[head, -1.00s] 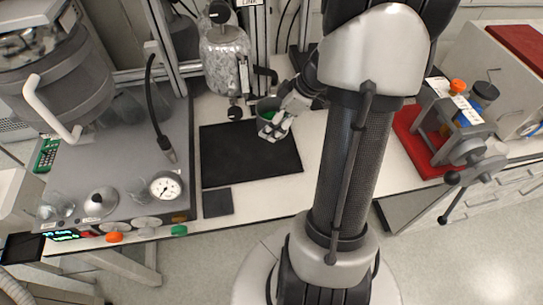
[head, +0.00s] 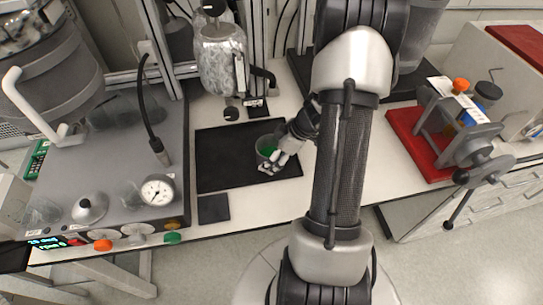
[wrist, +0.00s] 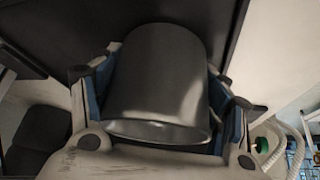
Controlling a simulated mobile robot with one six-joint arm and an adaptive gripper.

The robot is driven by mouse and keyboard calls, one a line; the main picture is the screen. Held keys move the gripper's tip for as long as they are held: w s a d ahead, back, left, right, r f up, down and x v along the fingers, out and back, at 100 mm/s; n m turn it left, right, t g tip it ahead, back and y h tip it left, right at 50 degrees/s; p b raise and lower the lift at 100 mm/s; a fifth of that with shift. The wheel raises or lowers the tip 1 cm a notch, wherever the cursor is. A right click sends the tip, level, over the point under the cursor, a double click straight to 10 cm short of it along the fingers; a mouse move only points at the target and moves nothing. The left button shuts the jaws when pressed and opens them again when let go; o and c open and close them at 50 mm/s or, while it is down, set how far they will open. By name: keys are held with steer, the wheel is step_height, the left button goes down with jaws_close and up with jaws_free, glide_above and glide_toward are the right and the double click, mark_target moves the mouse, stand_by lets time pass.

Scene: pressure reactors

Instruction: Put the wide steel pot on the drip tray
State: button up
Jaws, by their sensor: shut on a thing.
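The wide steel pot (head: 262,150) is grey and round, with green showing inside it in the head view. In the wrist view the pot (wrist: 158,75) fills the middle, between two blue-padded fingers. My gripper (head: 275,153) is shut on its sides; it also shows in the wrist view (wrist: 163,105). A large flat black sheet, which looks like the drip tray (head: 222,170), lies on the white bench. The pot is over its right part; I cannot tell whether it touches the surface.
A small black square (head: 213,208) lies in front of the sheet. Another small dark pad (head: 257,108) lies behind it, below a glass-like vessel (head: 220,60) on a frame. A grey console with a gauge (head: 158,190) stands left. A red-based clamp device (head: 425,145) stands right.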

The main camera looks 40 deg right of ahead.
steer(key=shift+f, duration=0.1)
steer(key=o, duration=1.7)
steer(key=shift+o, duration=0.2)
steer(key=shift+r, duration=0.25)
steer(key=p+v, duration=0.3)
steer(key=v, duration=0.9)
